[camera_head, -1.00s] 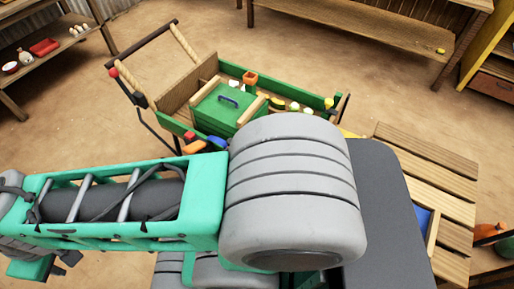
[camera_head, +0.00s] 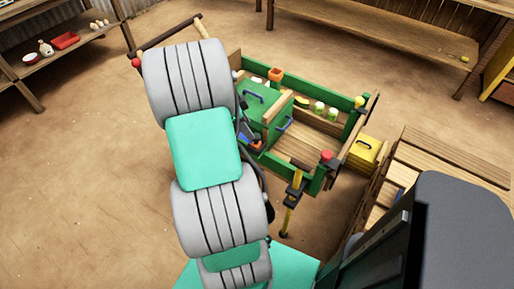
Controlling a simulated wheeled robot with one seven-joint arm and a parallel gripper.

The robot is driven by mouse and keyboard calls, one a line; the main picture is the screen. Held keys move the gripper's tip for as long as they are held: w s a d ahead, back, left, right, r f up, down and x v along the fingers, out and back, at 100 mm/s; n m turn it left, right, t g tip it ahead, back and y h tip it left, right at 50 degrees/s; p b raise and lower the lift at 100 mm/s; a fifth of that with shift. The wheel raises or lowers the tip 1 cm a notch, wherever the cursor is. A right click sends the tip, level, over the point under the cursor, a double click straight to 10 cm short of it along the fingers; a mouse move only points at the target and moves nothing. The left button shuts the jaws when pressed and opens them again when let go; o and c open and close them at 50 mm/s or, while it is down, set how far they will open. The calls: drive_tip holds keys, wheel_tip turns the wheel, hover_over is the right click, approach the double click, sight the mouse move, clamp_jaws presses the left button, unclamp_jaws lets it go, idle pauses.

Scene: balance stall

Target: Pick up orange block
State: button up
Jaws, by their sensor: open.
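A small orange block (camera_head: 275,74) shows at the far side of the green and wooden cart (camera_head: 322,95). Nothing touches the orange block as far as I can see.
Small white and green items (camera_head: 319,108) stand along the cart's far wall. A yellow box (camera_head: 366,150) is right of the cart. A wooden slatted table (camera_head: 450,172) stands at right. Shelves (camera_head: 375,38) line the back. The dirt floor at left (camera_head: 90,170) is clear.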

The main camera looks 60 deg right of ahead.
sight(256, 136)
drive_tip(key=x, duration=0.8)
drive_tip(key=shift+d, duration=0.3)
clamp_jaws()
